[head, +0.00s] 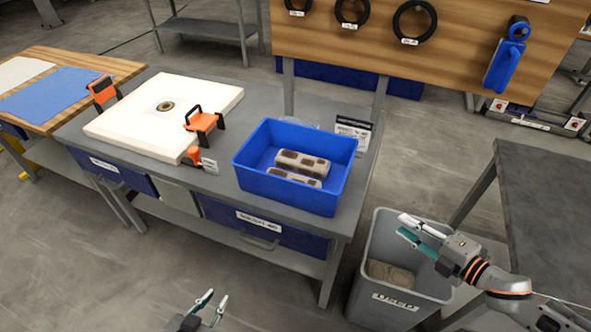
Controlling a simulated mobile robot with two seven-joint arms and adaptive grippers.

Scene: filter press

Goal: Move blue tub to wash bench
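The blue tub (258,188) sits on the right end of the grey workbench (222,183). It is open-topped and holds two stained, pale blocks (302,164). My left gripper (214,302) is at the bottom edge of the head view, below and in front of the bench. Its fingers are apart and nothing is between them. My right gripper (411,229) is over the grey bin, right of the tub and apart from it. Its fingers are apart and empty. I cannot tell which surface is the wash bench.
A white filter plate (135,125) with orange clamps (203,122) lies left of the tub. A small sign (352,131) stands behind the tub. A grey bin (377,275) stands on the floor at right, beside a dark table (545,190). A wooden table (85,62) is at left.

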